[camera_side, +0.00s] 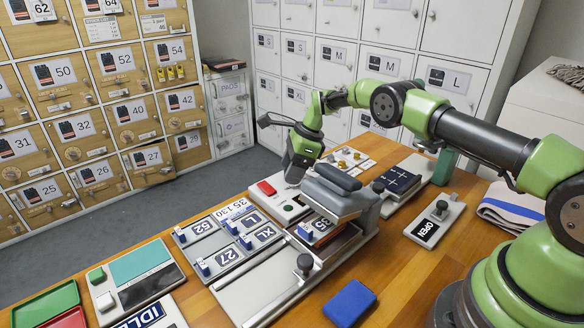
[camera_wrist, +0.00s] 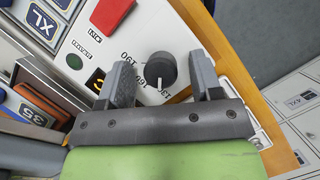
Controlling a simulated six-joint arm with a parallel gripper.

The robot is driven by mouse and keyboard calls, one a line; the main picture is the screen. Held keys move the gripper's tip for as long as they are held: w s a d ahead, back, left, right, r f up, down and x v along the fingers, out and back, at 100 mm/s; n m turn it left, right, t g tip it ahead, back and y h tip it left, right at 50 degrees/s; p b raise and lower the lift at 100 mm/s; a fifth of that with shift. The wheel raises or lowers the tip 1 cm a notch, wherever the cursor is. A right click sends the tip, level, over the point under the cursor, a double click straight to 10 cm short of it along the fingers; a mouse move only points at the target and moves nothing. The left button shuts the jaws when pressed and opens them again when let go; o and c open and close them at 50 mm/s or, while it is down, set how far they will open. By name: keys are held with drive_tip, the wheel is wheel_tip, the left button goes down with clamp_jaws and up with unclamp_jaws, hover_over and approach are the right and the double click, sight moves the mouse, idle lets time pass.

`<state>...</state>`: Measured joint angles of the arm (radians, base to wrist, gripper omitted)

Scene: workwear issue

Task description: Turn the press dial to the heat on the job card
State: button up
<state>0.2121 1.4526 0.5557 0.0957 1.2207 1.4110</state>
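The press dial (camera_wrist: 161,70) is a dark round knob on a white panel (camera_wrist: 88,42) in the wrist view, with a pale pointer line toward the bottom of the picture. Rotated heat figures surround it, partly hidden by my fingers. My gripper (camera_wrist: 165,82) is open, with one finger on each side of the dial; I cannot tell whether they touch it. In the side view my gripper (camera_side: 294,180) is low over the panel beside the grey press (camera_side: 340,193), and hides the dial. A white card (camera_side: 232,208) reading "35 130" stands behind the number tiles.
A tray of number and size tiles (camera_side: 215,250) is left of the press. Lockers (camera_side: 390,60) stand behind.

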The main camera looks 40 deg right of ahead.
drive_tip(key=v, duration=1)
drive_tip(key=s+a+r+n+t+h, duration=0.1)
drive_tip(key=s+a+r+n, duration=0.3)
drive_tip(key=r, duration=0.5)
drive_tip(key=s+a+r+n+t, duration=0.1)
drive_tip(key=s+a+r+n, duration=0.1)
drive_tip(key=s+r+n, duration=0.6)
drive_tip(key=s+a+n+t, duration=0.2)
drive_tip(key=s+n, duration=0.6)
drive_tip(key=s, duration=1.1)
drive_tip(key=shift+a+r+n+t+h, duration=0.4)
drive_tip(key=shift+a+r, duration=0.1)
drive_tip(key=shift+a, duration=0.5)
